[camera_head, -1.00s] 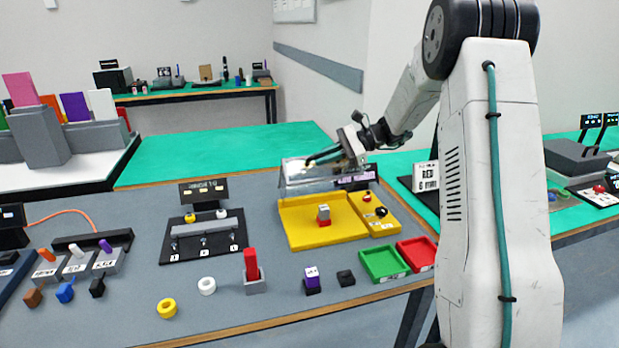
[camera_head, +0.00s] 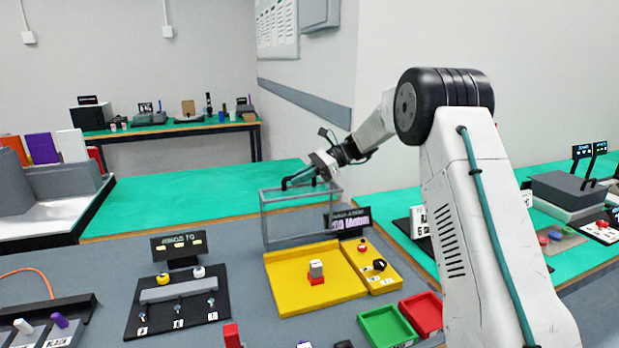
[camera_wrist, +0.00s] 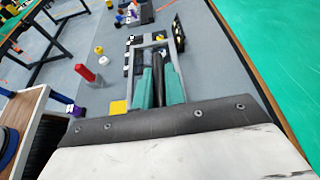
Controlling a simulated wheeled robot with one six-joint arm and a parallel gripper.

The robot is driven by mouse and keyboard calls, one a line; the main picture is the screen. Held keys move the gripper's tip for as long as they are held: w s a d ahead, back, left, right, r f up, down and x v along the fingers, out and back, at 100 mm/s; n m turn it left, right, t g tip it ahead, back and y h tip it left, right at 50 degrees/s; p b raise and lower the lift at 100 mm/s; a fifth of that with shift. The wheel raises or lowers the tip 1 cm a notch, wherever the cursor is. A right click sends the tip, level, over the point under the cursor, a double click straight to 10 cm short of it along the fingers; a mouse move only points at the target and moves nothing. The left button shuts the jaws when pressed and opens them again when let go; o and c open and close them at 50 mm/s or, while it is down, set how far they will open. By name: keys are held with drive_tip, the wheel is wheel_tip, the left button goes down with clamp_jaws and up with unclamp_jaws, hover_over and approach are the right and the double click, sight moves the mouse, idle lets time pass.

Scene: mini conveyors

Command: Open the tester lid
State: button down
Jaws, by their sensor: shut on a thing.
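The tester is a yellow tray (camera_head: 290,294) on the grey table, with a white-and-red block (camera_head: 316,271) standing in it. Its lid (camera_head: 264,222), a clear panel in a grey frame, stands roughly upright at the tray's back edge. In the wrist view my gripper (camera_wrist: 160,88) shows teal fingers close together around a dark part, with the lid's grey frame (camera_wrist: 150,45) just beyond; the exact contact is partly hidden.
A yellow button panel (camera_head: 376,284) joins the tray's right side, and a dark display (camera_head: 350,220) stands behind. Green (camera_head: 386,326) and red (camera_head: 421,315) trays sit in front. A black switch board (camera_head: 177,305) is to the left. The green table behind is largely bare.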

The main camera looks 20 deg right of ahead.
drive_tip(key=shift+w+a, duration=0.1)
drive_tip(key=shift+a, duration=0.35)
drive_tip(key=shift+d, duration=0.1)
drive_tip(key=c, duration=1.5)
unclamp_jaws()
drive_tip(key=shift+o, duration=0.2)
drive_tip(key=shift+d, duration=0.25)
drive_tip(key=shift+v, duration=3.9)
